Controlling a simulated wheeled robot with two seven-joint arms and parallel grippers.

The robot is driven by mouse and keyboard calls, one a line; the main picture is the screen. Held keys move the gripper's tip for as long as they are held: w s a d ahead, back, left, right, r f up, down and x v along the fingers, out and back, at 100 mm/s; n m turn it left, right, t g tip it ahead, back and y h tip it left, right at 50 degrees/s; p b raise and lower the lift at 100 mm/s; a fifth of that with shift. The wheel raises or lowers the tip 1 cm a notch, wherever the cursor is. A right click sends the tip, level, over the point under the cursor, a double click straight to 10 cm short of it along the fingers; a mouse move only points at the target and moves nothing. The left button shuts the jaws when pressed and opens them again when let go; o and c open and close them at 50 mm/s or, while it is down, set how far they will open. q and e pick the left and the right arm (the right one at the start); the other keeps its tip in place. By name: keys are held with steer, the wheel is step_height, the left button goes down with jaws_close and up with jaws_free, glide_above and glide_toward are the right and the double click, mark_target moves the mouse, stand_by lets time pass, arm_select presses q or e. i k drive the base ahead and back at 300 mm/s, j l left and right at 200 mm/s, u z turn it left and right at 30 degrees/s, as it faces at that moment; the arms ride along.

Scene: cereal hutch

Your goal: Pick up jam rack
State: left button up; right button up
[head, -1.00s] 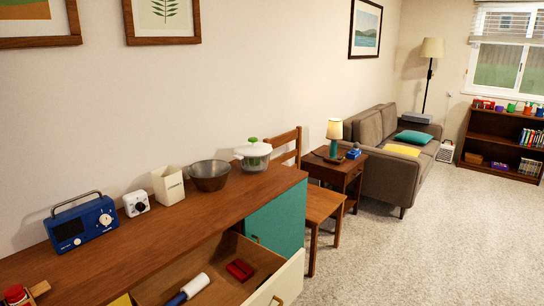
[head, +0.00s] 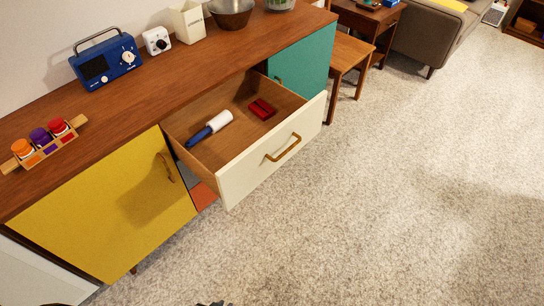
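The jam rack (head: 47,144) is a light wooden holder with a bar handle at each end. It stands on the brown top of the hutch at the far left of the head view. It holds three jars with orange, purple and red lids, side by side. Neither of my grippers can be made out in the head view. A small dark shape at the bottom edge is cut off, and I cannot tell what it is.
A blue radio (head: 106,60), a white timer-like cube (head: 157,41), a cream canister (head: 188,22) and a dark bowl (head: 231,12) stand along the top. An open drawer (head: 273,151) juts out, holding a roller and a red item. Carpet (head: 400,190) in front is clear.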

mark_target(42, 154)
steer(key=u, duration=1.75)
